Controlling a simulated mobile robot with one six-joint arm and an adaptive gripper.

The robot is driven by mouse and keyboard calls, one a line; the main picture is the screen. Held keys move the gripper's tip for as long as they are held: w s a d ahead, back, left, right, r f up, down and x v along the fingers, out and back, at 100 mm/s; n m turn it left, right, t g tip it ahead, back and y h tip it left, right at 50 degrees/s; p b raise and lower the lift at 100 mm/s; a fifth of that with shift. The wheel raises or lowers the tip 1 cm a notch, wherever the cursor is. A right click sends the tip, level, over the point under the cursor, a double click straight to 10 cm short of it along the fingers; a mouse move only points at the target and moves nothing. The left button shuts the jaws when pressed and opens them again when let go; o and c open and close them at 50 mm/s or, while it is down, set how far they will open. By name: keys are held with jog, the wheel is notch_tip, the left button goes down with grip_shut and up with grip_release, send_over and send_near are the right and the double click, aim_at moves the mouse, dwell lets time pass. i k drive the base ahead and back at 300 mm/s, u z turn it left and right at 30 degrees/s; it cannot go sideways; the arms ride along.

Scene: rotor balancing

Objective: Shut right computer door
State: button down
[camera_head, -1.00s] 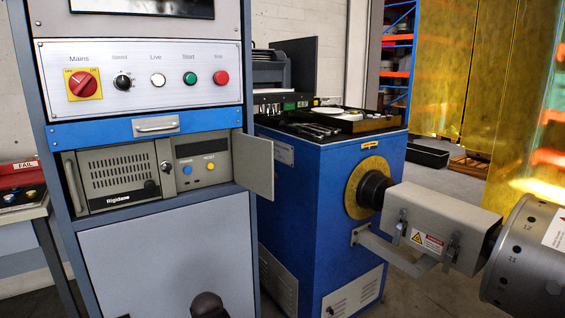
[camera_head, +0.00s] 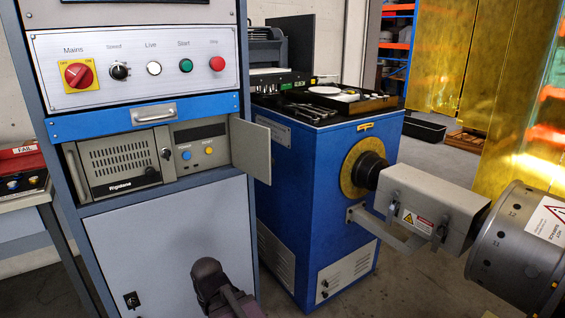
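The right computer door (camera_head: 251,148) is a beige-grey panel on the right side of the computer (camera_head: 121,165). It stands open, swung outward and reaching past the cabinet's right upright. The computer front behind it is exposed, with a blue button (camera_head: 186,155), a yellow-orange button (camera_head: 209,150) and a dark display strip. A dark, rounded part of my arm shows at the bottom middle, in front of the cabinet's lower panel and below the computer. It is apart from the door in the picture. No gripper fingers can be made out.
A blue drawer (camera_head: 150,118) with a metal handle is directly above the computer. Above that is the control panel (camera_head: 206,84) with a red mains switch. A blue machine housing (camera_head: 315,165) stands close behind the open door. A red FAIL tray (camera_head: 22,160) is at left.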

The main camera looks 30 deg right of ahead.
aim_at(250, 142)
jog(key=k, duration=1.3)
jog(key=z, duration=0.25)
jog(key=i, duration=0.85)
jog(key=u, duration=0.2)
